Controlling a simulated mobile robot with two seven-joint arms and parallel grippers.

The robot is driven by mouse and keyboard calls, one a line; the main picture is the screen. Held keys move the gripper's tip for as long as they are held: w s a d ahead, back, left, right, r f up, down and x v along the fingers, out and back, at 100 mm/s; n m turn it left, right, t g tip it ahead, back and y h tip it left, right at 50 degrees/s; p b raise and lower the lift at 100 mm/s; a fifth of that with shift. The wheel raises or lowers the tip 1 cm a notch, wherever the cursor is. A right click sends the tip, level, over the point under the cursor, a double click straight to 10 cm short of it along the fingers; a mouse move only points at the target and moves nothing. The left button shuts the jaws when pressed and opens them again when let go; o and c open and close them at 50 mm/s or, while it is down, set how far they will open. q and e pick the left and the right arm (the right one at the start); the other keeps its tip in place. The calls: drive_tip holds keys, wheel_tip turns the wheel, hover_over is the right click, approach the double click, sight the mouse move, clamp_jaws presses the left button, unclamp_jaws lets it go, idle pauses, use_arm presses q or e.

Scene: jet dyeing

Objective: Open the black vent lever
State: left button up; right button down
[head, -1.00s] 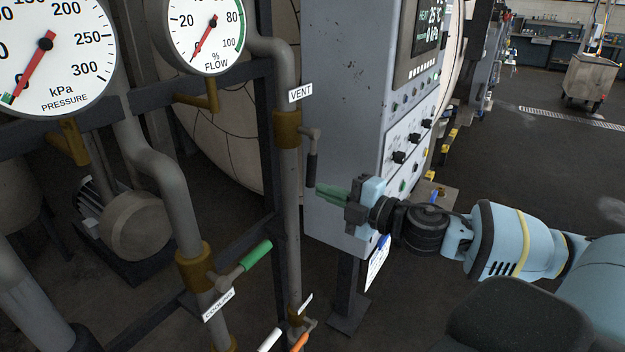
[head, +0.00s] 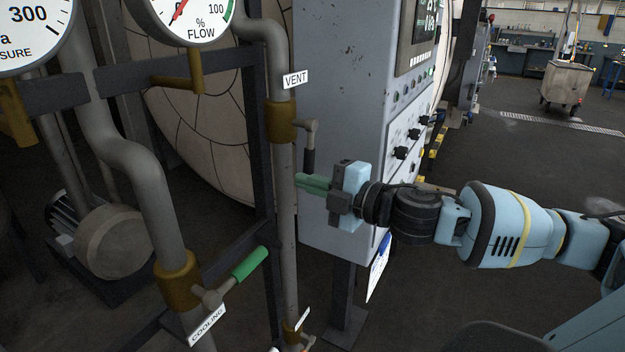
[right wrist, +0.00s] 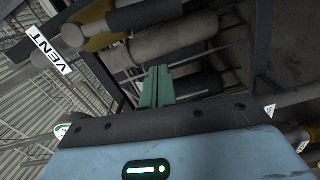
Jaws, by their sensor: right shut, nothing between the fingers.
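The black vent lever (head: 309,160) hangs down from its brass valve (head: 281,121) on the grey vertical pipe, below the VENT label (head: 296,78). My right gripper (head: 303,181) is shut and empty, its green fingers overlapping the lever's lower end in the head view. Whether they touch it I cannot tell. In the right wrist view the shut green fingers (right wrist: 157,86) point toward the pipework. A dark handle (right wrist: 147,14), apparently the lever, lies beyond their tips, with the VENT label (right wrist: 50,53) to its left. My left gripper is not in view.
A grey control cabinet (head: 345,90) stands close behind the right gripper. The green cooling lever (head: 249,263) and its pipe are at lower left. Dark frame bars and the flow gauge (head: 195,15) are left of the vent pipe. Open floor lies to the right.

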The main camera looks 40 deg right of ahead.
sight(309, 171)
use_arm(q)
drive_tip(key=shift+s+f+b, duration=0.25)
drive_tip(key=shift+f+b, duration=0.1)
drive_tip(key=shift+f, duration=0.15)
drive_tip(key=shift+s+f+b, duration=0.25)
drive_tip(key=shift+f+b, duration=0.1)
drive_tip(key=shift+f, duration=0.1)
use_arm(e)
drive_tip(key=d, duration=0.1)
drive_tip(key=w+d, duration=0.2)
drive_tip(key=shift+w+d+f, duration=0.1)
drive_tip(key=shift+w+f, duration=0.1)
drive_tip(key=shift+f, duration=0.05)
drive_tip(key=shift+w+d+f+n+p, duration=0.15)
drive_tip(key=shift+d+n, duration=0.2)
drive_tip(key=shift+n, duration=0.15)
drive_tip(key=shift+w+d+f+n+p, duration=0.1)
drive_tip(key=shift+w+d+n+p, duration=0.05)
drive_tip(key=shift+d+n, duration=0.3)
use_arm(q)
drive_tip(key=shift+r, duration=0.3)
use_arm(e)
drive_tip(key=shift+a, duration=0.1)
